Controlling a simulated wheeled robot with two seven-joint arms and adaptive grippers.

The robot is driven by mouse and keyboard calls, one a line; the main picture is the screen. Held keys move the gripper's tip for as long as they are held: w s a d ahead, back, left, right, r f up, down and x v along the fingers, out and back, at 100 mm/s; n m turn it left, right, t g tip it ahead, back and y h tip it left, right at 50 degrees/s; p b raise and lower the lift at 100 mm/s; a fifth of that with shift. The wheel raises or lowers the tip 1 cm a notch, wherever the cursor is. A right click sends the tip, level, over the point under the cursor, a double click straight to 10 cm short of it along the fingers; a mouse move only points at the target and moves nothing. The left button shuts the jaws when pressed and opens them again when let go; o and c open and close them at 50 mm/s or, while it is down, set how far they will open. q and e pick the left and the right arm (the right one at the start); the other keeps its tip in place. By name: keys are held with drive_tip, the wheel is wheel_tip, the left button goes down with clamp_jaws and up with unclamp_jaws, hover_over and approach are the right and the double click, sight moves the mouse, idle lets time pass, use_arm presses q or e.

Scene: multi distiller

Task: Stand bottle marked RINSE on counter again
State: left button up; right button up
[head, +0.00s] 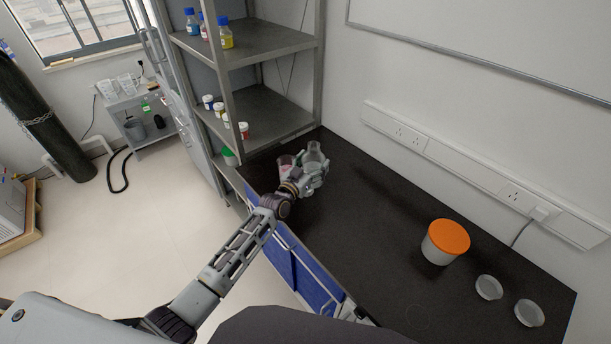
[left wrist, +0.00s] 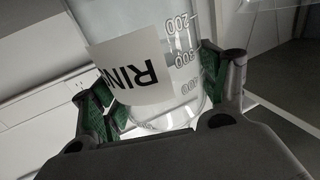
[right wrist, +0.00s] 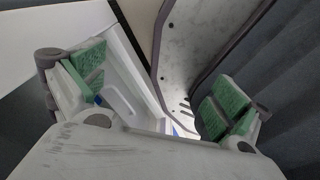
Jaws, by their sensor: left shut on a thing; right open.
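The clear bottle (head: 314,155) is at the far end of the black counter (head: 375,225). It looks roughly upright in the head view. In the left wrist view the bottle (left wrist: 145,65) fills the middle, with a white label reading "RIN" and graduation marks; the label's remaining letters are hidden. My left gripper (head: 313,180) is shut on the bottle, with green pads (left wrist: 155,90) on both sides of it. I cannot tell whether its base touches the counter. My right gripper (right wrist: 155,88) is open and empty; it is not seen in the head view.
A beaker with pink contents (head: 286,164) stands just left of the bottle. A metal shelf (head: 262,108) with small bottles rises behind. An orange-lidded tub (head: 444,242) and two glass dishes (head: 489,287) (head: 528,312) sit at the near right. The counter's middle is clear.

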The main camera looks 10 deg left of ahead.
use_arm(q)
drive_tip(key=shift+r, duration=0.1)
drive_tip(key=shift+w+a+f+b, duration=0.15)
drive_tip(key=shift+w+f+b, duration=0.1)
drive_tip(key=shift+b, duration=0.35)
drive_tip(key=shift+w+a+f+b, duration=0.1)
drive_tip(key=shift+w+a+b, duration=0.1)
drive_tip(key=shift+a+b, duration=0.15)
drive_tip(key=shift+w+a+b, duration=0.2)
drive_tip(key=shift+a+b, duration=0.05)
drive_tip(key=shift+b, duration=0.25)
